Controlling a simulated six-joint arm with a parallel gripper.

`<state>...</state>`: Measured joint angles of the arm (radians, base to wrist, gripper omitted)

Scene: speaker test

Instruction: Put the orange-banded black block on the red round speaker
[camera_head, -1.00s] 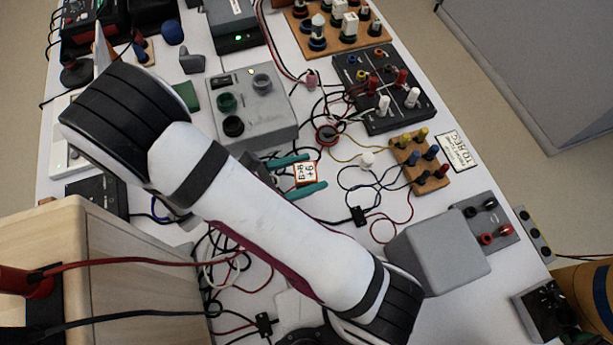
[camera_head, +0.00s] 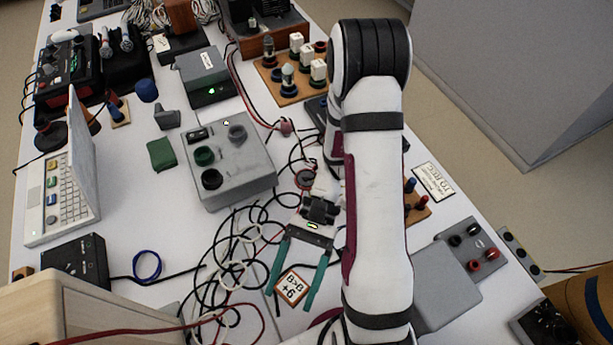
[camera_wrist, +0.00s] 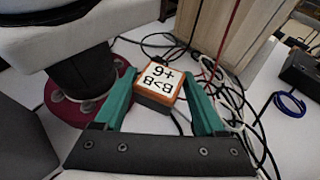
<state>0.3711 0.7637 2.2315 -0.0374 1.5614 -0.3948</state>
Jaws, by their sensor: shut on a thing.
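The orange-banded black block (camera_head: 292,287) shows its white top, with dark signs and an orange rim, in the head view. In the wrist view the block (camera_wrist: 160,84) also shows its dark side. My gripper (camera_head: 290,296) is shut on it, with a teal finger on either side; the wrist view shows the fingertips (camera_wrist: 158,78) at its sides. Its height over the table is hard to tell. A small round thing with a red rim and dark middle (camera_head: 305,179), likely the red round speaker, lies behind the gripper in the head view. I cannot make it out in the wrist view.
Tangled black and white cables (camera_head: 232,245) lie left of my gripper. A grey box with knobs (camera_head: 225,170) stands behind them. A laptop (camera_head: 70,185) is at the left and a wooden box (camera_head: 80,310) at the front left. A grey block (camera_head: 445,285) stands right of my arm.

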